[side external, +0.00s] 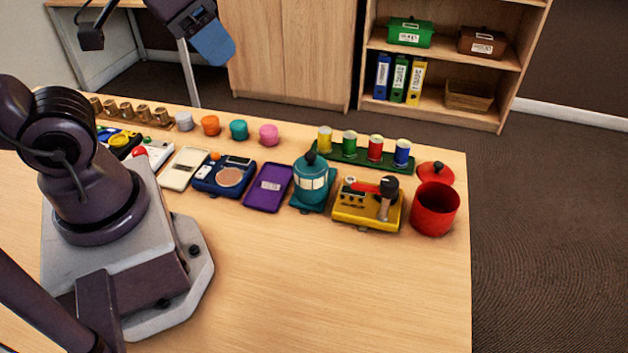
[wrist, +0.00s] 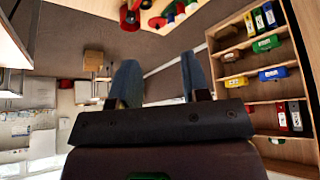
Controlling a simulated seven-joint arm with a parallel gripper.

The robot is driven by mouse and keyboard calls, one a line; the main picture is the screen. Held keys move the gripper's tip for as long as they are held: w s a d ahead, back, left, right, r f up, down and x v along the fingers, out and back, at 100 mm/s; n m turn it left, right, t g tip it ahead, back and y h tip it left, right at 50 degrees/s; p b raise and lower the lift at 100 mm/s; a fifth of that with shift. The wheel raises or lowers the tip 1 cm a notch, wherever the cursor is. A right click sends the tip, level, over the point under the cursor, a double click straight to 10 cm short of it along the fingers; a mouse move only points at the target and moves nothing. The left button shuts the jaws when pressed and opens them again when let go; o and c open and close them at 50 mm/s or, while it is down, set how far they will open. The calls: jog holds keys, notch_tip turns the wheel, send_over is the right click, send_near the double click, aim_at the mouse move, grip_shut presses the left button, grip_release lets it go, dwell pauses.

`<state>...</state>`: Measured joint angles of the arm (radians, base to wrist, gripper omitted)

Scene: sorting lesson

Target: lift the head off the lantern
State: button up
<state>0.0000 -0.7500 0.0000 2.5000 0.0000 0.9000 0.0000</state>
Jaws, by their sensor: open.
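The teal lantern (side external: 313,184) stands upright on the table, right of centre in the side external view. Its rounded head (side external: 311,164) has a black knob on top and sits on the lantern, with pale window panels below. My gripper (side external: 214,46) is high above the table's far edge, up and left of the lantern and well apart from it. In the wrist view, my gripper's two blue fingers (wrist: 158,64) stand apart with nothing between them. The lantern cannot be made out in the wrist view.
A purple tray (side external: 269,187) is left of the lantern; a yellow device (side external: 366,205) is close on its right. A green rack (side external: 350,153) with several coloured cylinders stands behind. A red pot (side external: 435,212) is near the right edge. The table's front is clear.

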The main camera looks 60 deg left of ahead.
jog(key=shift+o, duration=0.2)
jog(key=o, duration=1)
jog(key=shift+o, duration=0.2)
jog(key=n+g+y, duration=0.3)
jog(key=n+y, duration=0.1)
jog(key=n, duration=0.8)
send_near(310, 168)
jog(key=x, duration=1.1)
jog(key=shift+f, duration=0.1)
